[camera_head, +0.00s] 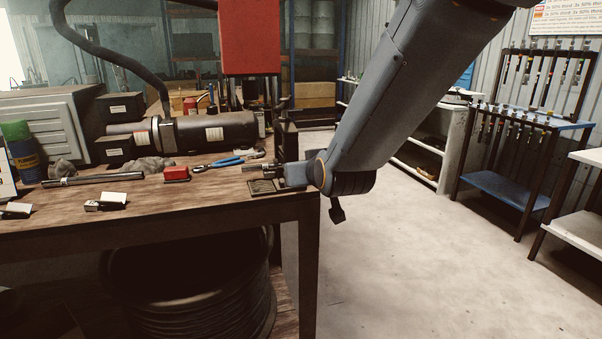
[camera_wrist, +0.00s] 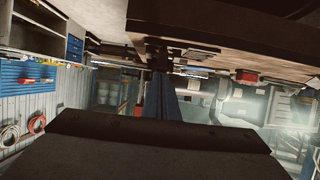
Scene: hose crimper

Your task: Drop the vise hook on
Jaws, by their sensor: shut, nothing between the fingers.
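I cannot make out the vise hook for certain in either view. A dark upright fixture (camera_head: 286,135), perhaps the vise, stands at the right end of the wooden workbench (camera_head: 215,208). My gripper (camera_head: 258,168) is low over the bench's right corner, just in front of this fixture, and its fingertips are small and dark here. A dark flat plate (camera_head: 266,187) lies under it at the bench edge. That view looks upside down, with the bench at the top.
Left of my gripper lie blue-handled pliers (camera_head: 220,163), a red block (camera_head: 177,174) and a metal rod (camera_head: 92,179). A large dark cylinder (camera_head: 205,132) is behind them. A red box (camera_head: 249,37) hangs above. The floor right of the bench is clear, up to a blue rack (camera_head: 503,188).

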